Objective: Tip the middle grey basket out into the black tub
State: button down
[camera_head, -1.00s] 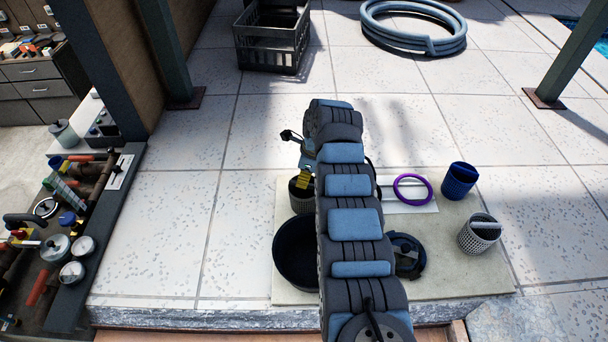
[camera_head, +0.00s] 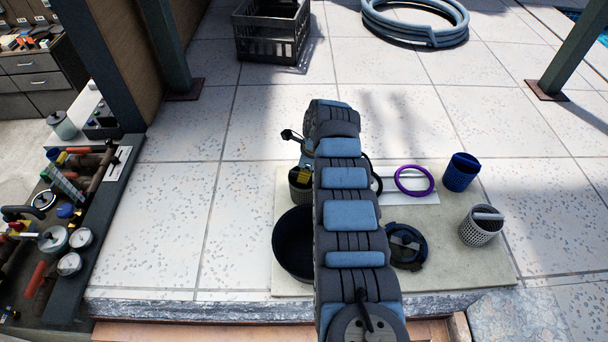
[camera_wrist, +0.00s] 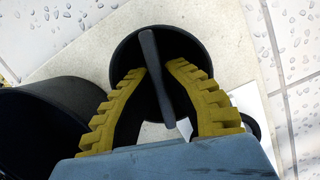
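A grey basket (camera_head: 298,192) stands on the pale slab, partly hidden by my gripper (camera_head: 303,174). The wrist view shows its round dark opening (camera_wrist: 192,50) and a grey bar-like handle (camera_wrist: 151,58) across it. My gripper (camera_wrist: 156,71) is over the opening, its two yellow fingers apart on either side of the handle, with gaps between. The basket's contents cannot be made out. The black tub (camera_head: 289,247) stands just nearer than this basket, partly behind my arm; it also shows at left in the wrist view (camera_wrist: 42,125). Another grey basket (camera_head: 480,230) stands at the right.
A blue basket (camera_head: 460,172), a purple ring (camera_head: 431,185) on a white sheet (camera_head: 425,199) and a dark round part (camera_head: 408,258) share the slab (camera_head: 452,270). A cluttered bench (camera_head: 90,225) is at left. A crate (camera_head: 270,47) and hose coil (camera_head: 415,38) lie behind; tiles between are clear.

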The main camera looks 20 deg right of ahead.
dwell(0.5)
jog(key=shift+r+p, duration=1.95)
